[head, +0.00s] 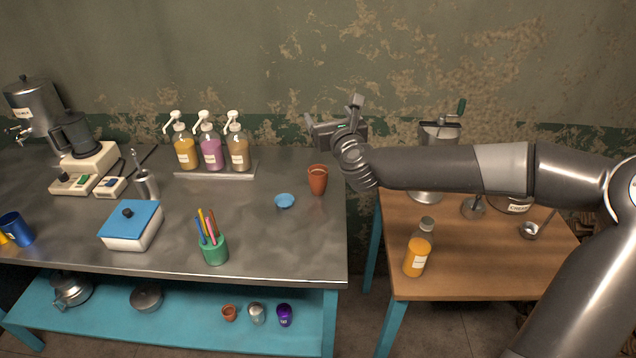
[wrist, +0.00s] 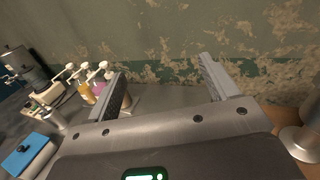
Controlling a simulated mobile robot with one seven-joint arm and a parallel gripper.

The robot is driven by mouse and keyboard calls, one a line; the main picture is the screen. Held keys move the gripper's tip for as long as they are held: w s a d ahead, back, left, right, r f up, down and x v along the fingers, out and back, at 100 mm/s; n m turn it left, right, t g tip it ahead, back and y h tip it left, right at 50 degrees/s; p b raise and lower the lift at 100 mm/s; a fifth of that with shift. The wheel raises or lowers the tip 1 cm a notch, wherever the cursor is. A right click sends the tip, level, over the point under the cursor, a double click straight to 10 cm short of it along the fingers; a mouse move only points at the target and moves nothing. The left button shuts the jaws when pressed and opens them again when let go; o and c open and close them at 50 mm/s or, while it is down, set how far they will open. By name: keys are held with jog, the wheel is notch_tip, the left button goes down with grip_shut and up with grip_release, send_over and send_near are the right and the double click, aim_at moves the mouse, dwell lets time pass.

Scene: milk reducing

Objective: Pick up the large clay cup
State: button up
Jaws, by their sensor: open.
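The large clay cup (head: 317,180) is a reddish-brown tumbler. It stands upright near the right edge of the metal table in the head view. A much smaller clay cup (head: 229,313) is on the blue lower shelf. My gripper (head: 334,108) is raised above and slightly right of the large cup, apart from it. In the wrist view my gripper (wrist: 168,82) has its two fingers spread wide with nothing between them, facing the wall. The large cup does not show in the wrist view.
Pump bottles (head: 209,149) stand on a tray behind. A green pen holder (head: 214,249) is nearer the front. A wooden table (head: 470,262) with an orange bottle (head: 417,252) is at right, across a gap.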

send_near(320, 180)
jog(key=x, duration=0.2)
jog(key=shift+w+f, duration=0.2)
jog(key=shift+w, duration=0.05)
jog(key=shift+w+a+f, duration=0.15)
jog(key=shift+w+f, duration=0.05)
jog(key=shift+w, duration=0.1)
jog(key=x, duration=1)
jog(key=shift+w, duration=0.1)
jog(key=shift+c, duration=0.5)
jog(key=c, duration=1)
jog(key=shift+r, duration=0.1)
